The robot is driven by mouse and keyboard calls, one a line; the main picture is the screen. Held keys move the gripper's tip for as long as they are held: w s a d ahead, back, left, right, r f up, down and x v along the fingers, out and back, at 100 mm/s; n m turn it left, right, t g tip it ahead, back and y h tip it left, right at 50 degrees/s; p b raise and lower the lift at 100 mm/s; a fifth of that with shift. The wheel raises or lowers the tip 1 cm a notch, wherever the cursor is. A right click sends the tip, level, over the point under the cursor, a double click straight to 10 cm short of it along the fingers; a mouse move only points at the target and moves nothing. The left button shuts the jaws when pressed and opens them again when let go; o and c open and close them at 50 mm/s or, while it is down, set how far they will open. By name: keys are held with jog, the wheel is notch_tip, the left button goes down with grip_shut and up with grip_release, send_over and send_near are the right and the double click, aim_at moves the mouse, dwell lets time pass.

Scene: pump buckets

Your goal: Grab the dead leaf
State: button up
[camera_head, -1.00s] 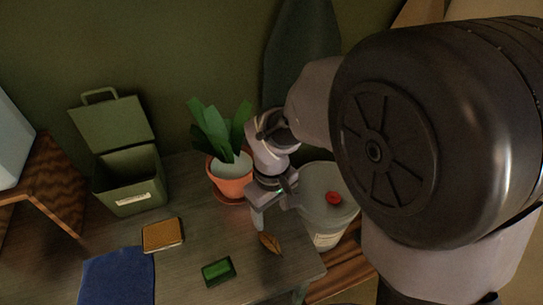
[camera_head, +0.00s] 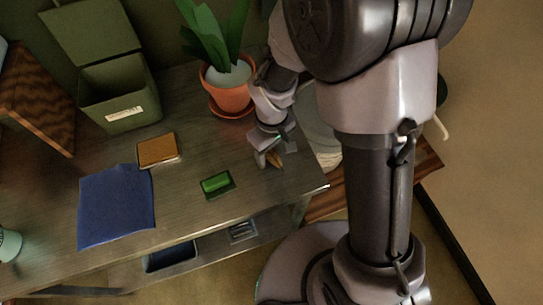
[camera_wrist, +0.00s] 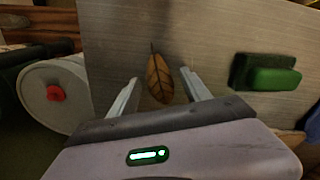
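The dead leaf (camera_wrist: 159,77) is brown and lies on the wooden table (camera_head: 180,220). In the wrist view it lies between the two fingers of my gripper (camera_wrist: 158,88), with a gap to each finger, so the gripper is open and empty. In the head view my gripper (camera_head: 270,160) is low over the right end of the table. Part of the leaf (camera_head: 279,159) shows beside the fingers there, and the rest is hidden behind them. I cannot tell the exact height of the fingertips above the table.
A green block (camera_head: 216,183) on a dark base lies left of my gripper. A potted plant (camera_head: 228,97) stands behind it. A white bucket with a red knob (camera_wrist: 55,93) stands off the table's edge.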

jog(key=c, duration=0.6)
